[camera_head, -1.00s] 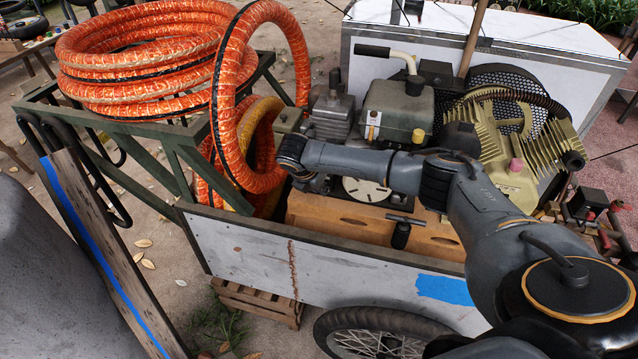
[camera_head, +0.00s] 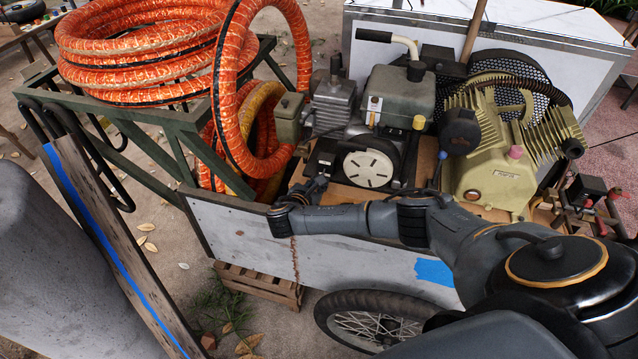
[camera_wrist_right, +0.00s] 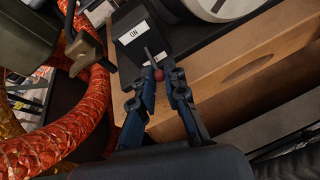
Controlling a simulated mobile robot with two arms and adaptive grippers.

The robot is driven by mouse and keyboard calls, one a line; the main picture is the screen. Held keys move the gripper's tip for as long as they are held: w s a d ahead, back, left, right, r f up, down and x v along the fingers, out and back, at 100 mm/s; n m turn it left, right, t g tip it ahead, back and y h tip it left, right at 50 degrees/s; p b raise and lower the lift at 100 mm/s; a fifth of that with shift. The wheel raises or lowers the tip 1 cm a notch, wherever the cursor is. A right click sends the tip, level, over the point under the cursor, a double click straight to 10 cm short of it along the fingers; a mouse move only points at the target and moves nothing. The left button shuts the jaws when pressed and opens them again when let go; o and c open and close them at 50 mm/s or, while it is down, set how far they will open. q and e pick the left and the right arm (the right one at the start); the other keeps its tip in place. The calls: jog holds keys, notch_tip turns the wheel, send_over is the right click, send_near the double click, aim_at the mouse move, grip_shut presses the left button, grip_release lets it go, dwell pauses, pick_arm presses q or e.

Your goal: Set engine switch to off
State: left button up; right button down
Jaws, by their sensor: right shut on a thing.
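The engine switch (camera_wrist_right: 150,38) is a dark box with a white label reading ON and a thin lever. In the head view my right gripper (camera_head: 314,187) is low at the front left of the engine (camera_head: 398,98), just above the cart's front panel. The lever is too small to make out there. My left gripper is not in view.
An orange hose coil (camera_head: 140,45) rests on a green frame left of the engine. A hose loop also hangs close to the gripper in the right wrist view (camera_wrist_right: 65,135). The white cart panel (camera_head: 345,262) runs in front. A compressor (camera_head: 500,180) stands at right.

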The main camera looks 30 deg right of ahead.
jog(key=shift+f, duration=0.15)
dwell(0.4)
jog(key=c, duration=1.4)
grip_release()
jog(key=shift+o, duration=0.2)
jog(key=v, duration=1.2)
jog(key=shift+f, duration=0.25)
